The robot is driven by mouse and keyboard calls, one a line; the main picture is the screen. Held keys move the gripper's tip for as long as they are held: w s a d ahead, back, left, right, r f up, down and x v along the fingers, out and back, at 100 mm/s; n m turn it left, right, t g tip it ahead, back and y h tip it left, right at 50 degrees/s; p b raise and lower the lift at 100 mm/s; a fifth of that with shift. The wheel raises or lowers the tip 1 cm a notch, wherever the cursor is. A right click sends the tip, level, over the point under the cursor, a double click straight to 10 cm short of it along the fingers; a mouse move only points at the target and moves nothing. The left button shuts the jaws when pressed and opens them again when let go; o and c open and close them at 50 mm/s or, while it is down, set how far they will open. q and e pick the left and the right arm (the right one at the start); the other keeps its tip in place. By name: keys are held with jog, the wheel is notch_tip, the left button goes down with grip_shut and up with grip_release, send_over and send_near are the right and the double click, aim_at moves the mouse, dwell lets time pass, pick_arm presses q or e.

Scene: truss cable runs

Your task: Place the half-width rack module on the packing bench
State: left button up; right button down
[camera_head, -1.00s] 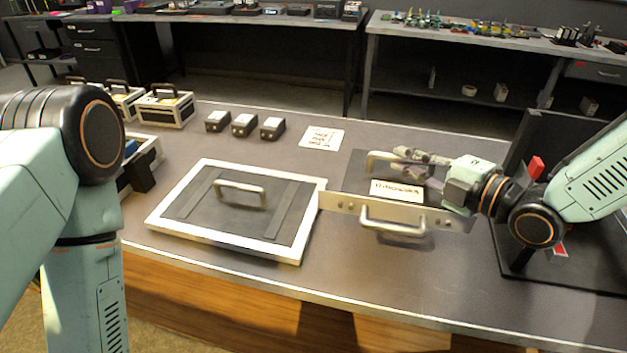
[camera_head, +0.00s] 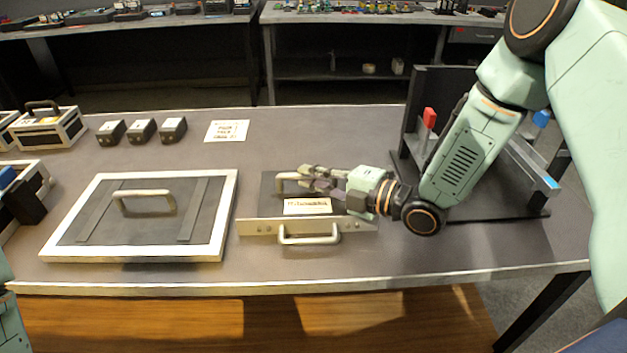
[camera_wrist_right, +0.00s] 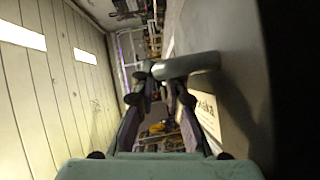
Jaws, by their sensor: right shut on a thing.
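The half-width rack module (camera_head: 262,227) is a dark flat box with a pale front panel, a front handle, a top handle and a white label. It sits level at the middle of the packing bench (camera_head: 330,262), on the top or just above it; I cannot tell if it touches. My right gripper (camera_head: 308,180) reaches in from the right and is shut on the module's top handle (camera_head: 288,183). In the right wrist view the handle (camera_wrist_right: 187,65) crosses the fingertips (camera_wrist_right: 160,90), beside the label (camera_wrist_right: 208,112). My left gripper is not in view.
A white-framed dark panel with a handle (camera_head: 228,215) lies left of the module. Several black blocks (camera_head: 142,131) and a printed card (camera_head: 227,131) are behind. Handled cases (camera_head: 48,130) stand far left. A black stand with red and blue clamps (camera_head: 410,120) is at right.

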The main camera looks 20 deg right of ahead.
jog(key=shift+s+r, duration=0.1)
jog(key=shift+r, duration=0.1)
jog(key=shift+s+d+f, duration=0.1)
jog(key=shift+s+d, duration=0.05)
jog(key=shift+s, duration=0.05)
jog(key=c, duration=1.6)
grip_release()
jog(key=shift+w+f, duration=0.15)
jog(key=shift+w, duration=0.05)
jog(key=shift+o, duration=1.1)
jog(key=shift+s, duration=0.15)
